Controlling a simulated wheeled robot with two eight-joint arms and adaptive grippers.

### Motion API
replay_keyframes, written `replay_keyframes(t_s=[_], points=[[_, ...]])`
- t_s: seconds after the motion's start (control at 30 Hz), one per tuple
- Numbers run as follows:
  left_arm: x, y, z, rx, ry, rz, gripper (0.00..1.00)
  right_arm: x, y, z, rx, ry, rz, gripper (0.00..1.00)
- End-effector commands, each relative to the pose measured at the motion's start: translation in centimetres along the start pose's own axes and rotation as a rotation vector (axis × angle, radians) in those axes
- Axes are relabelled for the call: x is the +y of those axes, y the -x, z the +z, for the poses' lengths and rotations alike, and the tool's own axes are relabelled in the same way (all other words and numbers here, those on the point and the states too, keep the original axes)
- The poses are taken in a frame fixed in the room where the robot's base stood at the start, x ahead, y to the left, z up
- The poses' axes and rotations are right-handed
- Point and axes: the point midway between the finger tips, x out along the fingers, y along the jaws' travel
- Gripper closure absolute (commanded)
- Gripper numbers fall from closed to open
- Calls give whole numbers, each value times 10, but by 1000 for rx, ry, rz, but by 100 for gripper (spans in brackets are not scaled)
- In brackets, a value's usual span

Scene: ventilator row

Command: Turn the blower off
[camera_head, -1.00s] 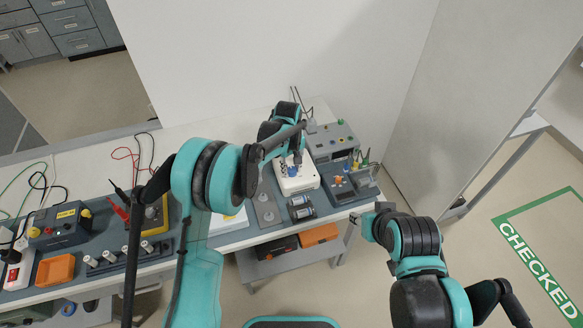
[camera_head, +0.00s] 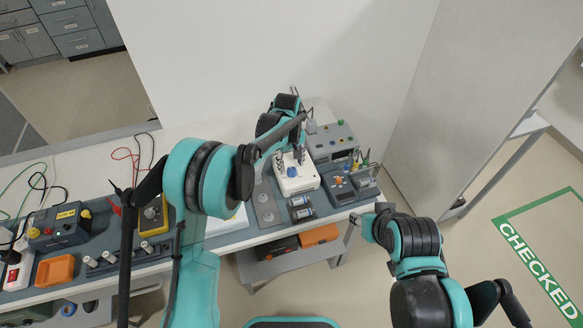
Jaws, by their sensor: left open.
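A white box (camera_head: 309,181) with a blue knob (camera_head: 292,171) on its top stands near the right end of the bench; nothing in view is clearly labelled as the blower. My left arm reaches over the bench, and its gripper (camera_head: 297,153) points down at the far part of the white box, just behind the knob. It is open with nothing visible in it. The fingertips are small here, and I cannot tell whether they touch the box. My right gripper (camera_head: 356,219) is beside the bench's front right edge, too small to read its jaws.
A grey box with coloured buttons (camera_head: 335,140) stands behind the white box. A dark unit with an orange knob (camera_head: 340,183) is to its right, and small cylinders (camera_head: 301,207) lie in front. An orange tray (camera_head: 56,270) and a blue-grey box (camera_head: 58,228) are far left.

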Motion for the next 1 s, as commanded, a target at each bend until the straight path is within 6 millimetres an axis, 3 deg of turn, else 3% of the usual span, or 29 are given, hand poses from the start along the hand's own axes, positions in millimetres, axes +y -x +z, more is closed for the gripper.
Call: replay_keyframes(t_s=[0.2,0.4,0.6,1.0], points=[[0,50,0,0,0,0,49,0,0,0,0,0,0,60],[0,82,0,0,0,0,49,0,0,0,0,0,0,60],[0,92,0,0,0,0,49,0,0,0,0,0,0,60],[0,92,0,0,0,0,49,0,0,0,0,0,0,60]])
